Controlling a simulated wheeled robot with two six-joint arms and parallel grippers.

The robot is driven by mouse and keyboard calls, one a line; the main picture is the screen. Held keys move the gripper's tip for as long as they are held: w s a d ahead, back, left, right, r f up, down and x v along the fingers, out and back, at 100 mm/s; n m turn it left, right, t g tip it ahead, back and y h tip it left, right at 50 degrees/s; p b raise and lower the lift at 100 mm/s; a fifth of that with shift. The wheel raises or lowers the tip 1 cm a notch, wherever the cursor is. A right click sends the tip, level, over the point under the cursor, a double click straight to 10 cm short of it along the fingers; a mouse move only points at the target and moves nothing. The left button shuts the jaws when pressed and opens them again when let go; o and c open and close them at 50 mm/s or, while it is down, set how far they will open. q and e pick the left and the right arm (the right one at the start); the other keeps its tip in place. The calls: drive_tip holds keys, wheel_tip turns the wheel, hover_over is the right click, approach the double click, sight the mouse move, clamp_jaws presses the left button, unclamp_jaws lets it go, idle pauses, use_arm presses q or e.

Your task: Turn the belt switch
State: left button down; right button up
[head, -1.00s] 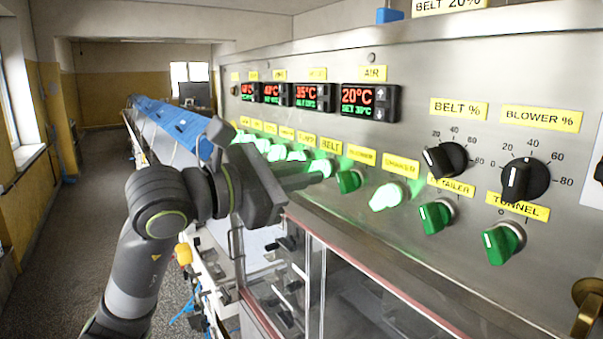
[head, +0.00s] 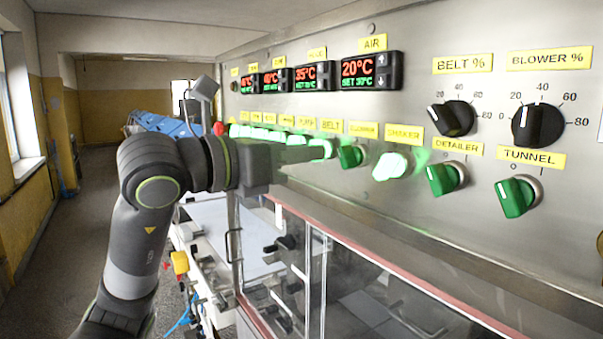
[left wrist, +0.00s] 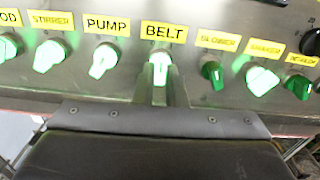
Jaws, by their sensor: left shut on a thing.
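The belt switch (head: 320,149) is a lit green knob under the yellow BELT label (head: 331,125) on the steel panel. In the left wrist view the switch (left wrist: 160,68) sits under its BELT label (left wrist: 164,31), its handle pointing about upright. My left gripper (head: 312,152) reaches it from the left and is shut on the switch. In the left wrist view the fingers (left wrist: 161,90) meet the knob's lower part and hide some of it. My right gripper is in neither view.
The unlit green blower switch (head: 350,156) and the lit shaker switch (head: 391,166) are just right. The lit pump switch (left wrist: 103,60) is just left. Black BELT % (head: 451,118) and BLOWER % dials sit farther right. A clear-walled enclosure (head: 345,270) lies below the panel.

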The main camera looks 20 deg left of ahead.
use_arm(q)
drive_tip(key=shift+n+b, duration=2.25)
drive_tip(key=shift+n, duration=0.45)
drive_tip(key=c, duration=1.5)
unclamp_jaws()
